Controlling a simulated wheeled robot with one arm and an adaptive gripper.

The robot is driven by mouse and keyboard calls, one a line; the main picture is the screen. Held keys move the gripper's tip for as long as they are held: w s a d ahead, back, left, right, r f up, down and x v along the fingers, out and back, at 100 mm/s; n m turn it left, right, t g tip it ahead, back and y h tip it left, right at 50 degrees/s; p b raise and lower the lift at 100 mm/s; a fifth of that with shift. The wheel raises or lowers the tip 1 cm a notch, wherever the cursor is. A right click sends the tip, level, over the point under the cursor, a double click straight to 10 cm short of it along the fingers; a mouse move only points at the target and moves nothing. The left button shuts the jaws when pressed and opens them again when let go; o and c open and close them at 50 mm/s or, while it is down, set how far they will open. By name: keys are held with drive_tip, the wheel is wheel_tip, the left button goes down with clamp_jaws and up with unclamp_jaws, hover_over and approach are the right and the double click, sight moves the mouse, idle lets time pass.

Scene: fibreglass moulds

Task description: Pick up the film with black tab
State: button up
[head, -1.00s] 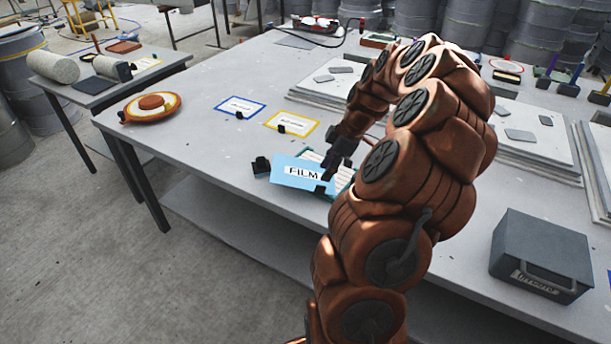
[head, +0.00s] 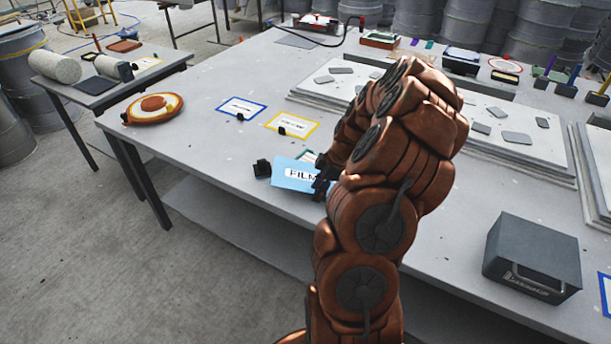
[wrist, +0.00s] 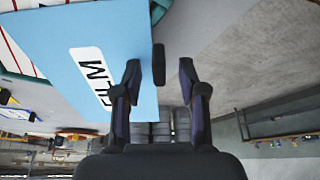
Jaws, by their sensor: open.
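The film is a light blue sheet (head: 295,187) with a white FILM label, near the front edge of the table. In the wrist view the sheet (wrist: 50,35) fills the upper left, and its black tab (wrist: 158,64) stands at its right edge. My gripper (wrist: 160,82) is open, with one finger on each side of the tab's line; I cannot tell whether either touches it. The left finger overlaps the sheet in the picture. In the head view my gripper (head: 322,184) is at the film's right end, and my arm hides part of it.
A green-edged holder (head: 308,156) shows behind the film, mostly hidden. A small black block (head: 262,168) stands just left of the film. Blue-framed (head: 240,107) and yellow-framed (head: 292,127) cards lie farther back. A grey box (head: 532,257) stands right.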

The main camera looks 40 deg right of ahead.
clamp_jaws()
idle(0.3)
drive_tip(key=shift+r, duration=0.1)
drive_tip(key=shift+w+r+b, duration=0.1)
drive_tip(key=shift+r+b, duration=1)
drive_tip(key=shift+r, duration=0.4)
drive_tip(key=s+a+r+b, duration=0.1)
drive_tip(key=s+a+b, duration=0.1)
drive_tip(key=s+a, duration=0.2)
drive_tip(key=s+a+b, duration=0.3)
drive_tip(key=s+a, duration=0.1)
drive_tip(key=s, duration=0.5)
drive_tip(key=shift+s+a+r, duration=0.25)
drive_tip(key=shift+a+r, duration=0.1)
drive_tip(key=shift+r, duration=0.05)
